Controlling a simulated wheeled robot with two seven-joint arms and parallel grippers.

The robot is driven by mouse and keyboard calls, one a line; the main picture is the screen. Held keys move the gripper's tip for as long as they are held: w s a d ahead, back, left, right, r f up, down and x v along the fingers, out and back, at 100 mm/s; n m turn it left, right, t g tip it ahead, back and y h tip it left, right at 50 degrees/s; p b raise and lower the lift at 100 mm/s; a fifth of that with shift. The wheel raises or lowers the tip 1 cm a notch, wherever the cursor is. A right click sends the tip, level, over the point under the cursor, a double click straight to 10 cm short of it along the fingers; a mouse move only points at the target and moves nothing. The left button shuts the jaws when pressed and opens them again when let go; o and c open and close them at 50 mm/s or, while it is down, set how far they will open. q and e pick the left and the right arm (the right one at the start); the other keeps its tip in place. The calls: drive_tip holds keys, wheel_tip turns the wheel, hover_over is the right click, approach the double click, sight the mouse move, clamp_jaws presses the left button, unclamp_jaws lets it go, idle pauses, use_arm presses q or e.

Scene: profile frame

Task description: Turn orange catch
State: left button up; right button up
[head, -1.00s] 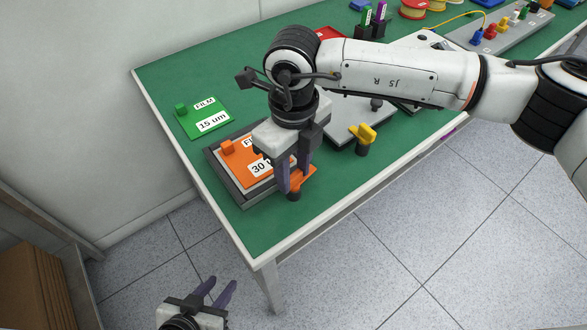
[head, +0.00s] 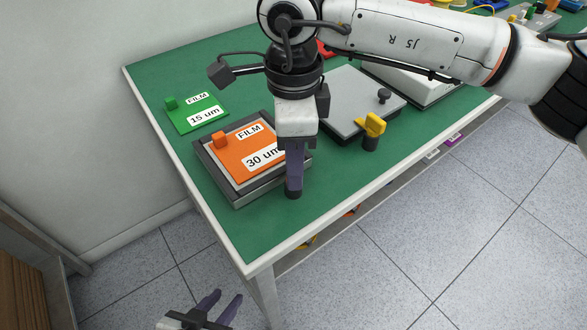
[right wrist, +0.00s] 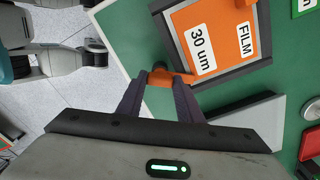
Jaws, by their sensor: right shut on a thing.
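The orange catch (right wrist: 164,79) is between the fingers of my right gripper (right wrist: 160,98) in the right wrist view, with one end pointing toward the frame. In the head view my right gripper (head: 294,178) points straight down at the frame's near right corner, and its fingers hide the catch. It is shut on the catch. The orange film card (head: 239,157), marked 30 um, lies in the grey frame (head: 236,197). My left gripper (head: 214,308) is open and empty, low over the floor, away from the table.
A green 15 um film card (head: 184,123) lies behind the frame. To the right is a grey plate (head: 350,97) with a yellow catch (head: 375,125) on a black post. The green table top (head: 240,232) is bare toward the near corner.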

drive_tip(key=shift+n+b, duration=0.5)
drive_tip(key=shift+n, duration=0.5)
drive_tip(key=shift+n+b, duration=0.4)
drive_tip(key=shift+n, duration=0.4)
drive_tip(key=shift+r+n+b, duration=0.1)
drive_tip(key=shift+n+b, duration=0.35)
drive_tip(key=shift+n, duration=0.95)
drive_tip(key=o, duration=1.1)
wheel_tip(320, 180, up, 10)
drive_tip(key=shift+r+p, duration=0.15)
drive_tip(key=shift+p, duration=0.25)
